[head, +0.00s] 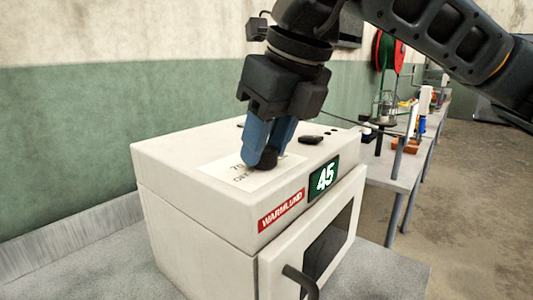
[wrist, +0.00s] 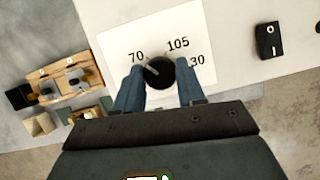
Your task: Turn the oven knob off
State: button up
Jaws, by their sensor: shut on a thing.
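The oven (head: 190,215) is a white box with a red label and a green "45" display on its front. The oven knob (wrist: 160,72) is round and black, set on a white dial card printed with 70, 105 and a partly hidden number ending in 30. Its pale pointer line aims up and left, near the 70. My gripper (wrist: 161,82) points down over the oven top, its blue fingers on either side of the knob and shut on it. In the head view the knob (head: 266,160) shows partly between the fingertips.
A black rocker switch (wrist: 269,41) sits on the oven top to the right of the dial. The oven door handle (head: 300,282) sticks out in front. A bench (head: 405,172) with several items stands behind, to the right. Bare wall is at left.

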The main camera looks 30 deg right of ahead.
jog(key=shift+d+f+n+y+b, duration=0.1)
jog(key=shift+f+n+y+b, duration=0.25)
jog(key=shift+n+b, duration=0.65)
jog(key=n+y+b, duration=0.1)
jog(key=n+b, duration=0.1)
jog(key=b, duration=0.1)
jog(key=shift+w+r+g, duration=0.1)
jog(key=shift+r+g, duration=0.05)
jog(key=shift+g, duration=0.15)
jog(key=n+y+b, duration=0.1)
jog(key=n, duration=0.2)
jog(key=shift+d+r+g, duration=0.1)
jog(key=shift+g, duration=0.2)
jog(key=shift+r+n+g+y+b, duration=0.1)
jog(key=shift+n+g+y+b, duration=0.3)
jog(key=shift+n, duration=1.2)
jog(key=shift+w, duration=0.1)
jog(key=o, duration=1)
jog(key=shift+o, duration=0.2)
jog(key=v, duration=0.7)
jog(key=shift+r, duration=0.4)
